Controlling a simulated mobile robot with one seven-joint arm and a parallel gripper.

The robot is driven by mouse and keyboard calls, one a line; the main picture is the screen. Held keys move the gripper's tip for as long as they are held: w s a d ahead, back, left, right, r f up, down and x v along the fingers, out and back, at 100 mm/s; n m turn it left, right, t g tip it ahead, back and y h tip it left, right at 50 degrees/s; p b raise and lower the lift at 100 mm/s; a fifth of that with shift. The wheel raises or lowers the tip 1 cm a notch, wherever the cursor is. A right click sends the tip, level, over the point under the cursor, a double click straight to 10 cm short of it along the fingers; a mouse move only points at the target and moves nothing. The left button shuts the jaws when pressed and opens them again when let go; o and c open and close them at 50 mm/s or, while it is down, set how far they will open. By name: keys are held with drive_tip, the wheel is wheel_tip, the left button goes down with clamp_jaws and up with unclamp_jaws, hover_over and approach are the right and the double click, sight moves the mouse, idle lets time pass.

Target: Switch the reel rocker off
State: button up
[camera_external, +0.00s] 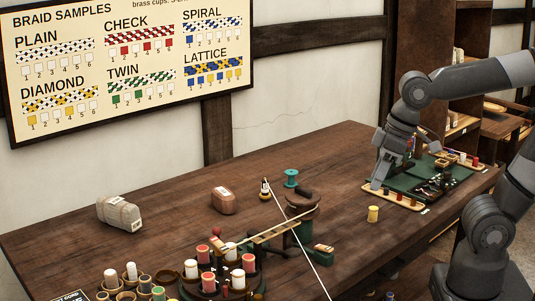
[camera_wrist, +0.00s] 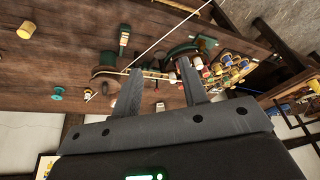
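I cannot pick out the reel rocker with certainty or read its position. My gripper (camera_external: 388,180) is at the right end of the table, over or beside the green board (camera_external: 412,183), well right of that block. In the wrist view my gripper (camera_wrist: 160,68) has its two fingers apart with nothing held between them. The arm hides part of the board.
A yellow spool (camera_external: 373,214) stands left of the board. A teal spool (camera_external: 291,178), a brown bundle (camera_external: 224,201) and a pale wrapped bundle (camera_external: 119,213) stand farther left. A white cord (camera_external: 300,245) crosses the table above the round spool stand (camera_external: 222,277).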

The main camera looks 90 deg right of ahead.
drive_tip(key=w+d+f+m+g, duration=0.1)
drive_tip(key=w+d, duration=0.1)
drive_tip(key=w+d+f+m+g, duration=0.1)
drive_tip(key=w+d, duration=0.1)
drive_tip(key=w+d+f+m+g, duration=0.1)
drive_tip(key=w+d, duration=0.1)
drive_tip(key=w, duration=0.1)
drive_tip(key=shift+w+d+f+y, duration=0.1)
drive_tip(key=shift+d+y, duration=0.05)
drive_tip(key=shift+y, duration=0.15)
clamp_jaws()
drive_tip(key=w+d+f+m+g+y, duration=0.1)
drive_tip(key=w+d+f+m+g, duration=0.1)
drive_tip(key=w+d+f+m, duration=0.2)
drive_tip(key=shift+w+d+f+g, duration=0.3)
drive_tip(key=shift+w+d+f, duration=0.3)
drive_tip(key=shift+d+f, duration=1.35)
drive_tip(key=shift+d+r, duration=0.3)
drive_tip(key=shift+r, duration=0.05)
